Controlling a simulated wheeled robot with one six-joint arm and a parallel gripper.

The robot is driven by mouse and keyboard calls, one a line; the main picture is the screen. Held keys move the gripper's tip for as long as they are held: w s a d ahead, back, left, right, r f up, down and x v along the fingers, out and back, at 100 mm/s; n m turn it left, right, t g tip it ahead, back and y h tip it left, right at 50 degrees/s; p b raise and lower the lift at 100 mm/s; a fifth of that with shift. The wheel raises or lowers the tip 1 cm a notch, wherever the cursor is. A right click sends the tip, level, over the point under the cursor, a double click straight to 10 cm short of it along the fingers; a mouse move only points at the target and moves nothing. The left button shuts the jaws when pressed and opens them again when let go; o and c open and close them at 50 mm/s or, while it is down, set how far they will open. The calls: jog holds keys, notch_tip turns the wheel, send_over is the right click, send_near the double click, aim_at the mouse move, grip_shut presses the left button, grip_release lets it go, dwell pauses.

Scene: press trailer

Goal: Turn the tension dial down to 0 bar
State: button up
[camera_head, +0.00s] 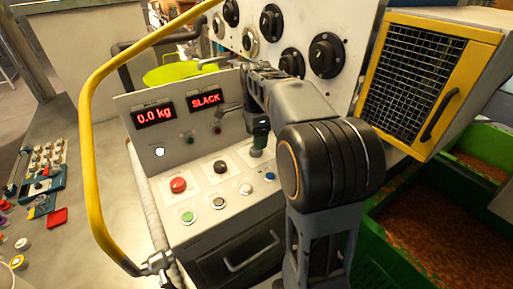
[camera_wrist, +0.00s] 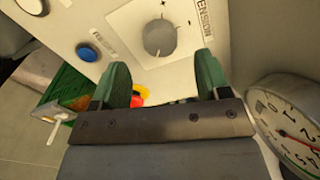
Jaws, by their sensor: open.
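The grey round tension dial (camera_wrist: 160,37) sits on a white plate, beside a label that reads TENSION, in the wrist view. My gripper (camera_wrist: 164,72) is open, with its two green fingers apart and the dial ahead of the gap between them. The fingers look clear of the dial, but the depth is hard to judge. In the head view my gripper (camera_head: 260,134) is over the sloped control panel (camera_head: 160,178), and it and my arm mostly hide the dial. A round gauge (camera_wrist: 290,122) with a red needle is at the wrist view's right edge; its reading is unclear.
The panel holds a red button (camera_head: 178,185), a green button (camera_head: 188,217) and a blue button (camera_head: 270,177). Red displays read 0.0 kg (camera_head: 154,115) and SLACK (camera_head: 206,98). A yellow rail (camera_head: 92,150) curves along the left. Green crates (camera_head: 400,250) stand at right.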

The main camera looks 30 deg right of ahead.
jog(key=shift+f, duration=2.4)
jog(key=c, duration=0.9)
jog(key=shift+n, duration=0.3)
